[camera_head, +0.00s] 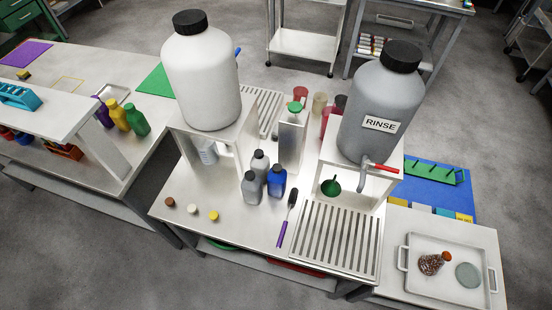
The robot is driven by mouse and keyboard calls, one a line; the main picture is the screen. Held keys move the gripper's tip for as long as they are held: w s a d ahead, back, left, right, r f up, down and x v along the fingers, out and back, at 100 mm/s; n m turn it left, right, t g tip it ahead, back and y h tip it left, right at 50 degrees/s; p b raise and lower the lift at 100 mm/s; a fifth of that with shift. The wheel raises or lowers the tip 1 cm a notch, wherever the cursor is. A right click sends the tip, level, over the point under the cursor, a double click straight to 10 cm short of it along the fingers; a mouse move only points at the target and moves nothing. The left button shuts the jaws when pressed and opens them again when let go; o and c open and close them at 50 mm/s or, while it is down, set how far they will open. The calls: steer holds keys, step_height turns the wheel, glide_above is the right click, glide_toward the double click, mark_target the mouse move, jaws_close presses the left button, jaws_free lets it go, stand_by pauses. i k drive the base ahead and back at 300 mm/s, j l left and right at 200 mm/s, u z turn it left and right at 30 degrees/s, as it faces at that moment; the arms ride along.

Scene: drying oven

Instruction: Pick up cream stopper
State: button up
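Three small stoppers stand in a row near the front left edge of the middle metal table. The cream stopper (191,209) appears to be the pale middle one. A brown stopper (170,202) is to its left and a yellow stopper (214,216) to its right. They are apart from each other. My gripper is not in view.
Grey bottles (250,186) and a blue bottle (277,181) stand right of the stoppers. A brush with a purple handle (283,234) lies beside a slatted drain (336,240). A white carboy (200,75) stands on a raised stand behind. Table around the stoppers is clear.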

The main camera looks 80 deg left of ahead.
mark_target(192, 209)
steer(key=u, duration=3.75)
